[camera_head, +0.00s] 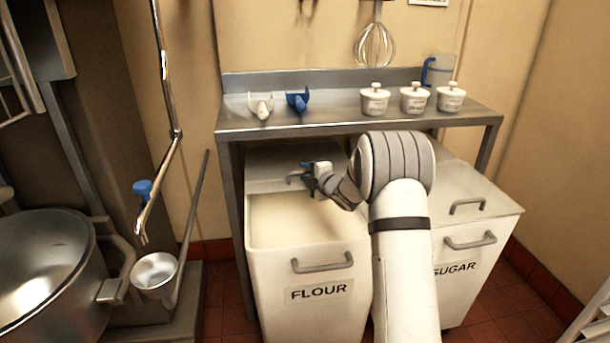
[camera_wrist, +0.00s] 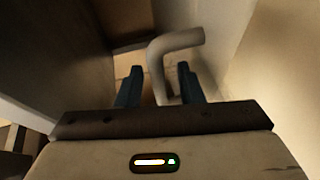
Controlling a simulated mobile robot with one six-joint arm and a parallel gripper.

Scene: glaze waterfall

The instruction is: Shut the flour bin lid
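The flour bin (camera_head: 309,300) is white with a FLOUR label and stands under the left part of a steel shelf. Its front part is uncovered, and a pale inside shows. The grey-white flour bin lid (camera_head: 270,166) sits at the back of the bin, under the shelf. My gripper (camera_head: 307,172) is at the lid's handle, reaching in from the right. In the wrist view, the bent grey lid handle (camera_wrist: 174,42) stands between the two blue fingers (camera_wrist: 160,84). A narrow gap shows on each side of it, so the gripper looks open around the handle.
A closed sugar bin (camera_head: 490,212) stands to the right, partly behind my arm. The steel shelf (camera_head: 335,118) above holds white lidded pots, two scoops and a jug. A large metal bowl (camera_head: 45,265) and a small metal cup are at the left.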

